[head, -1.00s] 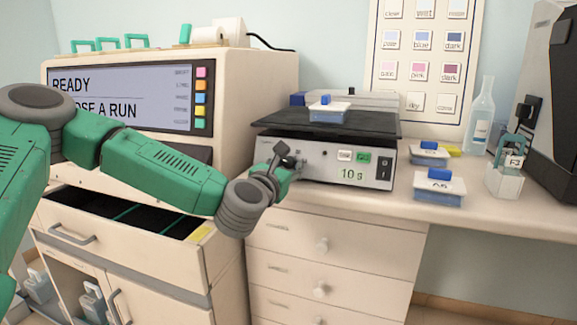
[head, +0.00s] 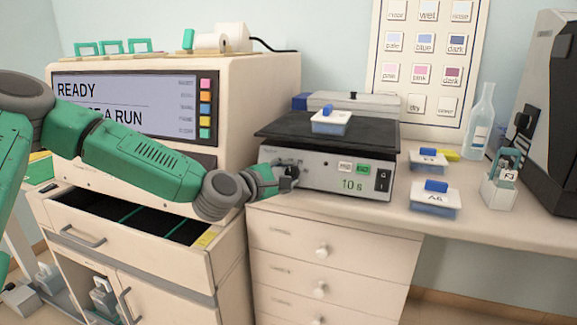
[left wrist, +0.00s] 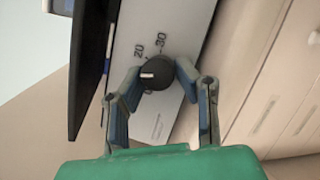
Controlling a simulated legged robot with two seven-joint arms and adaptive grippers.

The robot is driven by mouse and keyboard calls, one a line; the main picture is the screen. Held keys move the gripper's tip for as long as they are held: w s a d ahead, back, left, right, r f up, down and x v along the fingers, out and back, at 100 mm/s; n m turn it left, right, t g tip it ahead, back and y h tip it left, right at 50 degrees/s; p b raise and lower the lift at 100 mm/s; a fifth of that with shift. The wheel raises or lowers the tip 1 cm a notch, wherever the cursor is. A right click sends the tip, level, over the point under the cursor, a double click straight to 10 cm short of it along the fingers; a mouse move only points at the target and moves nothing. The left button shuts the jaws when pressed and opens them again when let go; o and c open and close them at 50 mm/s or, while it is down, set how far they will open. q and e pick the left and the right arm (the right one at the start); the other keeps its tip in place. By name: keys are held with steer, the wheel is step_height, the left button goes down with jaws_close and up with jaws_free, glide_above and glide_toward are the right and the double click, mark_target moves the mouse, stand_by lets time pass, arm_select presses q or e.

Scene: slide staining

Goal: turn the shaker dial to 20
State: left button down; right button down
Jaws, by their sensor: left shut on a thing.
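The shaker (head: 318,172) stands on the bench, with a dark platform on top and a display reading 10 s. Its dial is at the left end of the front panel, mostly hidden by the gripper in the head view. In the left wrist view the black dial (left wrist: 158,75) sits between the fingers. Its white mark points to picture left, below the printed 20 and away from the 30; a lower label is partly hidden. My left gripper (left wrist: 160,73) is shut on the dial; it also shows in the head view (head: 287,178). My right gripper is out of view.
A lidded blue-topped box (head: 331,122) sits on the shaker platform. More such boxes (head: 434,200), a bottle (head: 480,125) and a small holder (head: 501,185) stand to the right. An open drawer (head: 130,225) is below my left arm.

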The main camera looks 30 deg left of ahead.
arm_select(q)
steer(key=m+g+p, duration=0.1)
steer(key=m+p, duration=0.1)
steer(key=m, duration=0.1)
steer(key=m+g+h+p, duration=0.1)
steer(key=m+p, duration=0.2)
steer(key=shift+r+p, duration=0.15)
steer(key=shift+p, duration=0.2)
steer(key=shift+m+g+p, duration=0.5)
steer(key=shift+m+p, duration=0.25)
steer(key=shift+m, duration=0.25)
steer(key=shift+s+f, duration=0.1)
steer(key=shift+f, duration=0.15)
steer(key=c, duration=1.2)
jaws_free()
steer(key=shift+r, duration=0.2)
